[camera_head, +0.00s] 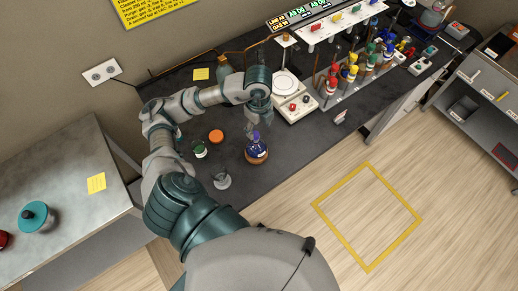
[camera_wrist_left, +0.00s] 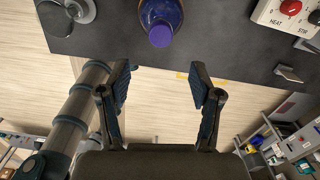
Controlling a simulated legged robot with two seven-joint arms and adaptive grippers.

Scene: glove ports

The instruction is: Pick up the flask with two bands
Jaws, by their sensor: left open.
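A flask with a blue cap (camera_head: 257,152) stands upright on a brown ring-like base on the dark bench, near its front edge. In the left wrist view the blue-capped flask (camera_wrist_left: 160,14) is at the top centre, beyond the fingertips. I cannot make out its bands. My left gripper (camera_head: 257,128) points down just above and behind the flask in the head view. In the wrist view my left gripper (camera_wrist_left: 160,76) has its fingers wide apart with nothing between them. My right gripper is not in view.
The bench's front edge is close.

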